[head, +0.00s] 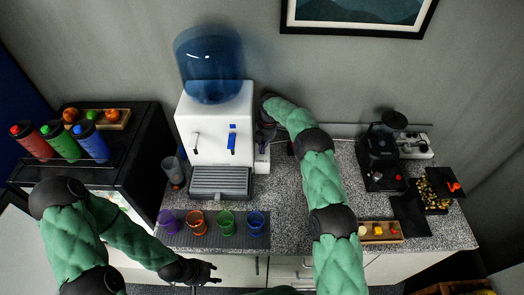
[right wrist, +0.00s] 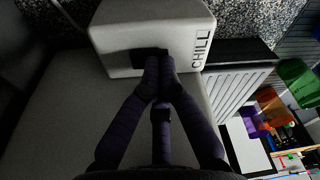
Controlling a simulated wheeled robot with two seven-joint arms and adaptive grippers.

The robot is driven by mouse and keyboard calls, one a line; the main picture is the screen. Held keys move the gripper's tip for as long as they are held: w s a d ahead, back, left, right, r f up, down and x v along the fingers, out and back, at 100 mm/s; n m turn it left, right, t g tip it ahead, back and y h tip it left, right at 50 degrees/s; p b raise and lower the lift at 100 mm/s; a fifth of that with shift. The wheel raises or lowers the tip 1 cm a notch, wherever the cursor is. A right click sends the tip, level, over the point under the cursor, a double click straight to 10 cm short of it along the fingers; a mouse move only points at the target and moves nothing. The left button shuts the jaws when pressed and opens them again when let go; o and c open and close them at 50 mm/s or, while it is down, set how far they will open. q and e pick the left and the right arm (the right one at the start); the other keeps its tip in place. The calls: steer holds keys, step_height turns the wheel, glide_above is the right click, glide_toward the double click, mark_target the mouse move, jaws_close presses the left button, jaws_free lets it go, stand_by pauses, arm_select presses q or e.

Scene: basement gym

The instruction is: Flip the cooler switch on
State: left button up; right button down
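The water cooler (head: 207,150) is white with a blue bottle (head: 208,65) on top. At its right side is a small white switch box (head: 262,164), lettered CHILL in the right wrist view (right wrist: 192,20). The box has a dark recess in its face. My right gripper (right wrist: 160,60) is shut, its fingertips together at the recess. I cannot tell whether they touch the switch, which they hide. In the head view my right arm reaches to the cooler's right side. My left gripper (head: 214,272) is open and empty in front of the counter, low and away from the cooler.
Purple, orange, green and blue cups stand on a dark mat (head: 183,240) before the drip tray (head: 220,181). A dark cup (head: 173,170) stands left of the cooler. A coffee machine (head: 380,155) and food trays are at the right; bottles (head: 62,142) are at the left.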

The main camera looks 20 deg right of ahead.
steer(key=shift+f, duration=0.2)
steer(key=shift+s, duration=0.1)
steer(key=shift+r, duration=0.75)
steer(key=shift+r+p, duration=0.95)
steer(key=shift+r, duration=1.85)
